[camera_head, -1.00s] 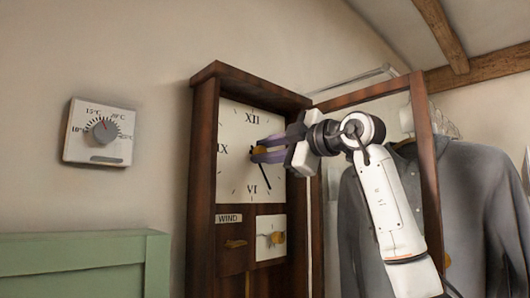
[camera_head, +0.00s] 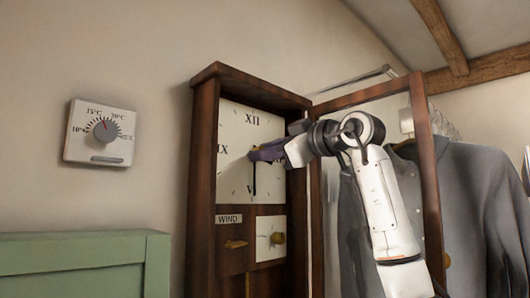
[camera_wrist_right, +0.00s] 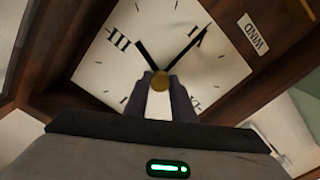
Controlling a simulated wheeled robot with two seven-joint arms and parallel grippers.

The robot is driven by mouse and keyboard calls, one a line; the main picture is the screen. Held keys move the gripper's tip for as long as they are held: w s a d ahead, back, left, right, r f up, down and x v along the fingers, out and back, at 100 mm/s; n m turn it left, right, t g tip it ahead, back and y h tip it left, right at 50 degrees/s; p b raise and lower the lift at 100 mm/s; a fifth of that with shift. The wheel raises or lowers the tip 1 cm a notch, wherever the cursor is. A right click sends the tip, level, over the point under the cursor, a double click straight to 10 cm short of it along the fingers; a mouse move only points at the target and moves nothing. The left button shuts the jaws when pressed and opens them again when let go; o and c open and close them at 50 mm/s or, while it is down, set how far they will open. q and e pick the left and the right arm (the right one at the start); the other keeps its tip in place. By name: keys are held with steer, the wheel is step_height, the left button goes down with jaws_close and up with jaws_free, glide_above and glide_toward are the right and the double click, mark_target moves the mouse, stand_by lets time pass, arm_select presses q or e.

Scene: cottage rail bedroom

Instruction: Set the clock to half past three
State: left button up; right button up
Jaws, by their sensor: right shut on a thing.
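The clock (camera_head: 203,180) is a tall dark wooden case with a cream face (camera_head: 235,125). In the head view its long black hand (camera_head: 254,180) points straight down to VI. In the right wrist view the face is turned; the long hand (camera_wrist_right: 190,46) points toward the WIND side, and the short thick hand (camera_wrist_right: 146,56) points a little past III toward VI. My right gripper (camera_head: 258,154) is at the middle of the face. Its fingers are shut on the round brass centre knob (camera_wrist_right: 160,81). The short hand is hidden in the head view. My left gripper is not in view.
The clock's framed door (camera_head: 430,180) stands open on the right, around my right arm. Below the face are a WIND label (camera_head: 229,218), a brass key (camera_head: 236,244) and a small dial with a brass knob (camera_head: 278,238). A thermostat (camera_head: 99,133) hangs left. Grey clothes (camera_head: 480,200) hang right.

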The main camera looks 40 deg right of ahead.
stand_by(0.3)
steer(key=o, duration=1.1)
steer(key=shift+c, duration=0.2)
arm_select(q)
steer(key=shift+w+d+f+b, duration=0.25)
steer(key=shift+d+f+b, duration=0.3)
steer(key=shift+b, duration=0.7)
arm_select(e)
steer(key=s, duration=1)
steer(key=shift+s+d, duration=0.15)
steer(key=shift+d, duration=0.25)
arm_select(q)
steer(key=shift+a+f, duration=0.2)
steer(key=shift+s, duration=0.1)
